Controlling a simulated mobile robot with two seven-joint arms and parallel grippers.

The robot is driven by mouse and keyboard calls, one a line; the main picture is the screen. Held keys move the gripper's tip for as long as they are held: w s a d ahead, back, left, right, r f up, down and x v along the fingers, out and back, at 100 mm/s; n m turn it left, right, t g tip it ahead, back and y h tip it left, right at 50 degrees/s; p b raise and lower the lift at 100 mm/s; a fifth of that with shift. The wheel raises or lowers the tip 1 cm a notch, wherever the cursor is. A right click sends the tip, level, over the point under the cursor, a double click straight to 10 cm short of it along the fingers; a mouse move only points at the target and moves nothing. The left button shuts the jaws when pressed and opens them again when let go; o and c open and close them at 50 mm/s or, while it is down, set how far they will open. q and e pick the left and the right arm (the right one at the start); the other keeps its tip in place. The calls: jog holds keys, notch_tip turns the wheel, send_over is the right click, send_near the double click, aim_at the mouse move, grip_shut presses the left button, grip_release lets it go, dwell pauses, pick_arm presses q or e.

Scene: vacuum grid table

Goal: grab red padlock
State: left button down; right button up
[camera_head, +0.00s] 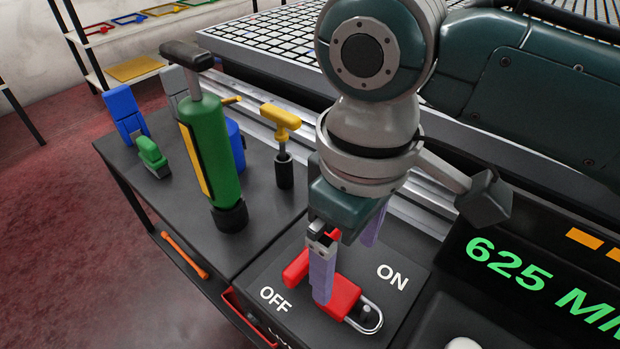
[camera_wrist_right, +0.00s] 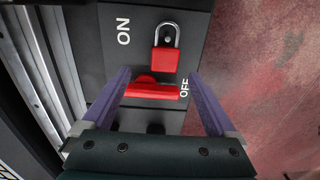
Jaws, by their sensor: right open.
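The red padlock (camera_head: 343,297) with a metal shackle lies on the dark ON/OFF panel (camera_head: 408,251), partly hidden behind a finger in the head view. My right gripper (camera_head: 346,262) is over the panel with its purple fingers apart and nothing held. In the right wrist view the padlock (camera_wrist_right: 165,60) sits just beyond the open fingertips (camera_wrist_right: 160,76), roughly centred between them. A red switch handle (camera_wrist_right: 152,91) lies closer to the palm, between the fingers in that view. My left gripper is not in view.
A green pump-like tool (camera_head: 212,150), a yellow-handled tool (camera_head: 281,125) and blue and green items (camera_head: 125,112) stand on the dark side shelf (camera_head: 190,215). A display (camera_head: 530,275) is right of the panel. The grid table (camera_head: 275,45) is behind.

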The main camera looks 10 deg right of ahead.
aim_at(340, 292)
jog(key=f, duration=0.2)
jog(key=f+b, duration=0.1)
jog(key=f, duration=0.1)
jog(key=f+b, duration=0.1)
jog(key=f, duration=0.1)
jog(key=shift+s+a, duration=0.25)
jog(key=shift+s, duration=0.05)
jog(key=shift+c, duration=0.2)
grip_shut()
